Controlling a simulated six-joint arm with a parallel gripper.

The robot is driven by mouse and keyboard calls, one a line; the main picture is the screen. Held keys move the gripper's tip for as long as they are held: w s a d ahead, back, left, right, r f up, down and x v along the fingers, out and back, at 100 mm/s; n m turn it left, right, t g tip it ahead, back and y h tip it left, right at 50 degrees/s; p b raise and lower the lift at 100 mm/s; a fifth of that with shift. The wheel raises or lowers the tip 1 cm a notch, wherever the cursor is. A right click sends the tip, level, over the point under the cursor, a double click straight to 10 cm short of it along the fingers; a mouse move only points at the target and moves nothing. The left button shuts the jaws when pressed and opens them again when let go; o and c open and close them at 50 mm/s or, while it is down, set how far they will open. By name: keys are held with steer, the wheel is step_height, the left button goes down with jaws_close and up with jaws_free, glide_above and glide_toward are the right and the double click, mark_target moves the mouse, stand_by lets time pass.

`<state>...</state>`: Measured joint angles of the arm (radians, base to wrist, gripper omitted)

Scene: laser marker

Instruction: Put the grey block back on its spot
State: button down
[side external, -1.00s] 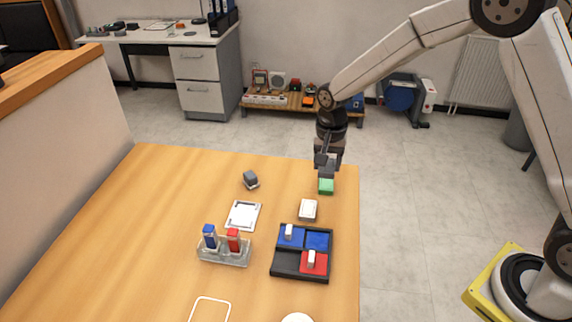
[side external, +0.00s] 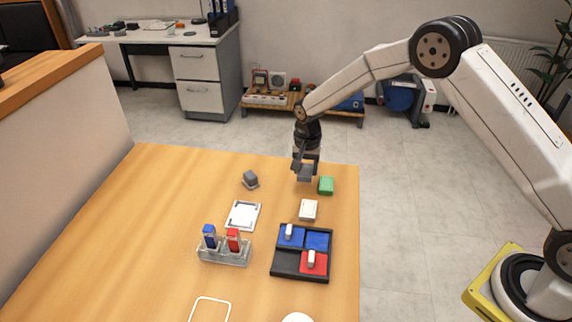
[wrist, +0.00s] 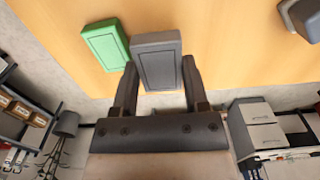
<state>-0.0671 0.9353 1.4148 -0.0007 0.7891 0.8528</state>
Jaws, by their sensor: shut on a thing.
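My gripper (side external: 305,170) is shut on a grey block, near the table's far right edge. In the wrist view the grey block (wrist: 157,62) sits between the two fingers (wrist: 152,95) and shows a rectangular outline on its face. A green block (side external: 326,186) is just right of it in the side view; in the wrist view the green block (wrist: 105,44) is close on its left. I cannot tell whether the grey block touches the table. No marked spot shows beneath it.
A second dark grey piece (side external: 250,179) sits tilted to the left. A white framed pad (side external: 243,215), a white block (side external: 308,210), a clear holder (side external: 223,252) with blue and red pieces and a black tray (side external: 287,265) are nearer. The table's left side is clear.

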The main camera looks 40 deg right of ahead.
mark_target(304, 169)
steer(key=shift+w+f, duration=0.3)
steer(key=shift+f, duration=1.5)
steer(key=shift+f, duration=0.2)
steer(key=shift+c, duration=1.9)
jaws_free()
steer(key=shift+r, duration=0.2)
step_height(304, 169, up, 11)
steer(key=shift+r, duration=0.5)
